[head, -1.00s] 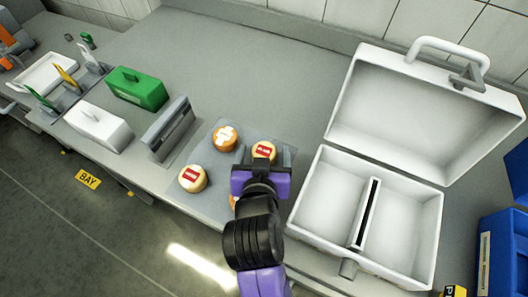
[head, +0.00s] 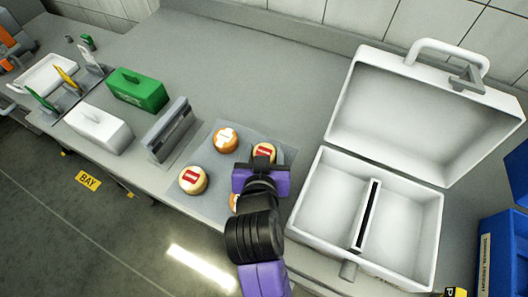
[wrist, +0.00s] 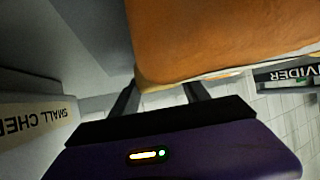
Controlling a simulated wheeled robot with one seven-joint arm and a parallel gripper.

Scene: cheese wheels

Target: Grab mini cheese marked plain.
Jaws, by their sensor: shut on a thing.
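My gripper (head: 262,159) is shut on a round cheese with a red label (head: 264,150), at the right back of the grey mat. The cheese appears to still be on the mat. Another red-labelled cheese (head: 193,180) sits at the left front, and an orange cheese with a white label (head: 225,140) at the back. Another orange cheese (head: 233,202) is mostly hidden by my arm. The label words are too small to read. In the wrist view, an orange and cream surface (wrist: 225,40) fills the top beyond my fingers; I cannot tell which cheese it is.
An open white case (head: 318,205) with a divider (head: 367,215) stands right of the mat (head: 215,205). A dark grey holder (head: 168,130), a white box (head: 98,127) and a green box (head: 137,91) stand left. The counter behind the mat is clear.

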